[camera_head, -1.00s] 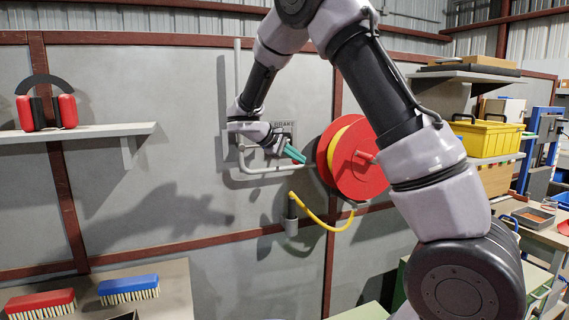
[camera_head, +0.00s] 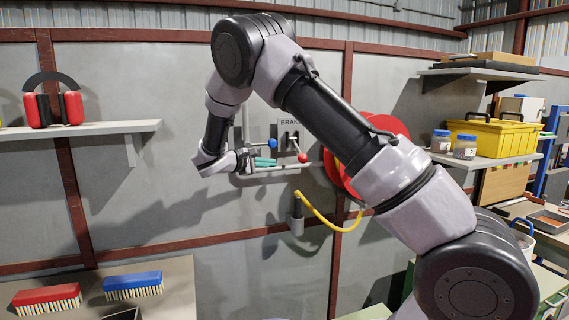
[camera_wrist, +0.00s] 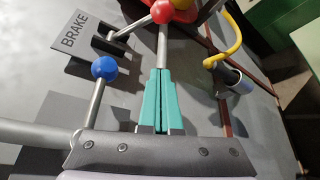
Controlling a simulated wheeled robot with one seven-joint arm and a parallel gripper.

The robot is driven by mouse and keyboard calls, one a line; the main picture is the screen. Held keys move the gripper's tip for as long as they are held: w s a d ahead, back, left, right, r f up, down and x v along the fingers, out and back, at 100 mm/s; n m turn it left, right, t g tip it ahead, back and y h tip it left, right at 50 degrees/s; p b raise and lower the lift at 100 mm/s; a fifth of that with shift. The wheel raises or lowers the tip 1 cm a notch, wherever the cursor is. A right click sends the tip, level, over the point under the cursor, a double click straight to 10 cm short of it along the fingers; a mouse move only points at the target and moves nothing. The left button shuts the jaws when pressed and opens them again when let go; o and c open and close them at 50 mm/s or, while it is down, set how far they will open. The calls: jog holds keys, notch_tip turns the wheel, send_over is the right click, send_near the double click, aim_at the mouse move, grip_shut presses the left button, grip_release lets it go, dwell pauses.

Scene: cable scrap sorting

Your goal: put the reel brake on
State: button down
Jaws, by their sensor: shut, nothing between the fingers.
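The BRAKE plate (camera_head: 290,123) is on the wall left of the red reel (camera_head: 390,124). In front of it a lever ends in a red knob (camera_head: 302,157); the red knob also shows at the top of the wrist view (camera_wrist: 162,12). A blue knob (camera_head: 272,143) on a grey rod is to its left, and shows left of my fingers in the wrist view (camera_wrist: 103,67). My gripper (camera_head: 276,162) has teal fingers, shut and empty, below the blue knob and left of the red knob in the picture. The fingertips (camera_wrist: 160,74) appear apart from both knobs. My arm hides part of the reel.
A grey pipe rail (camera_head: 285,168) runs by the gripper. A yellow hose (camera_head: 325,219) hangs below the reel into a grey holder (camera_head: 296,222). A shelf with a yellow toolbox (camera_head: 492,136) is at right, and one with earmuffs (camera_head: 73,107) at left.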

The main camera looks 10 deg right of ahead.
aim_at(299, 150)
jog(key=x, duration=1)
jog(key=s, duration=0.1)
jog(key=s+r, duration=0.1)
jog(key=s+d+r, duration=0.1)
jog(key=shift+s, duration=0.35)
jog(key=shift+r, duration=0.2)
jog(key=shift+s+r+n, duration=0.15)
jog(key=shift+n, duration=0.15)
